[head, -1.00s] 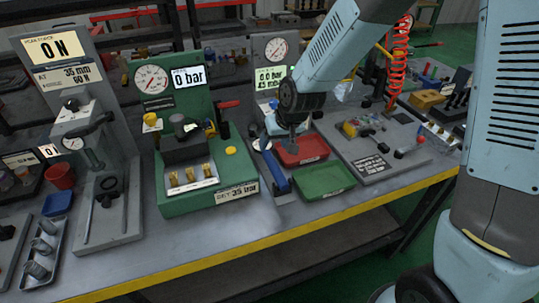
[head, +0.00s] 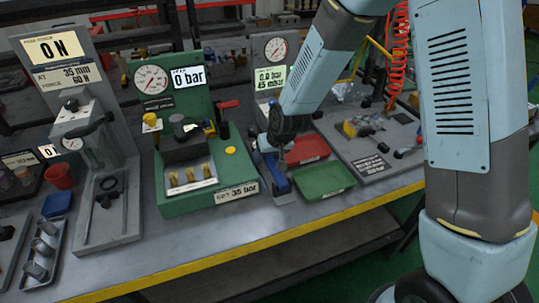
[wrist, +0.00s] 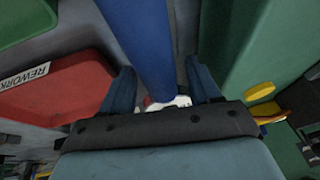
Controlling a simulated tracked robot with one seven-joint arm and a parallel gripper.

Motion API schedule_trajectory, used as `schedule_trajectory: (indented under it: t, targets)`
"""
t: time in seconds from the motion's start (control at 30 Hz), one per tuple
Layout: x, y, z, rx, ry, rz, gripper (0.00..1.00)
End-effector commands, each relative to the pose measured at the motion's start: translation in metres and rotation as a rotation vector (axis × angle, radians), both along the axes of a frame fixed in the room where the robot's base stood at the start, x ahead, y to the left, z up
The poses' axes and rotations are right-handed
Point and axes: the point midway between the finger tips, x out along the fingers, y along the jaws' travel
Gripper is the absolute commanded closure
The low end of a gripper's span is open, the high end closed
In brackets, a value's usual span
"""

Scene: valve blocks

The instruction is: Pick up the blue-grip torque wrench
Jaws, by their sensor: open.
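The blue-grip torque wrench (head: 280,185) lies on the bench between the green test stand and the trays in the head view. Its blue grip (wrist: 148,40) runs down the middle of the wrist view. My gripper (head: 275,158) is over the wrench in the head view and hides part of it. In the wrist view my gripper (wrist: 160,68) is open, with one finger on each side of the blue grip. Gaps show between the fingers and the grip. The wrench's far end is mostly hidden behind the gripper body.
The green test stand (head: 225,185) is close on the left of my gripper. A red tray (head: 308,149) and a green tray (head: 324,181) are close on the right. A grey board with fittings (head: 375,160) lies beyond. The bench front has a yellow edge (head: 225,252).

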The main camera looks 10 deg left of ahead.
Motion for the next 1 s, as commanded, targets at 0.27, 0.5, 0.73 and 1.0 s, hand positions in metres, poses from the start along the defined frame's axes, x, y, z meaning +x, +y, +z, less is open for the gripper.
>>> schedule_trajectory:
  t: [0.27,0.5,0.73,1.0]
  targets:
    - [0.0003,0.0005,-0.0007,0.000,0.000,0.000,0.40]
    - [0.0004,0.0005,-0.0006,0.000,0.000,0.000,0.63]
    - [0.0005,0.0001,-0.0007,0.000,0.000,-0.001,0.85]
    - [0.0006,-0.0004,-0.0009,-0.001,0.000,-0.001,1.00]
